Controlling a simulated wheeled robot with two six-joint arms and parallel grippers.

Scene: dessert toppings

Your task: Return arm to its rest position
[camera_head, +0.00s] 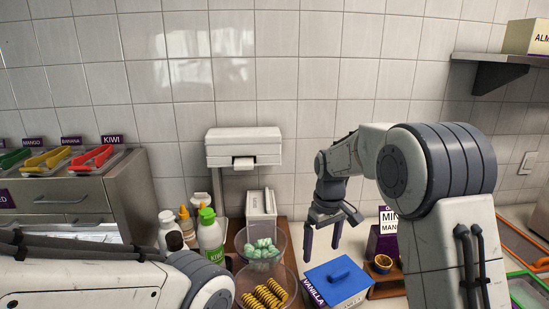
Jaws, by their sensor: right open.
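My right arm comes in from the right and bends down over the counter. Its gripper (322,243) points down with its two dark fingers apart and nothing between them. It shows in front of and above the blue-lidded vanilla container (338,282); I cannot tell the exact height gap. My left arm crosses the lower left corner, and its gripper is not in view.
Left of the right gripper are a clear bowl of green-white pieces (262,252), a bowl of yellow spirals (266,293) and several bottles (210,236). A purple box (383,243) and small cup (383,264) stand right. A shelf (500,60) juts from the wall.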

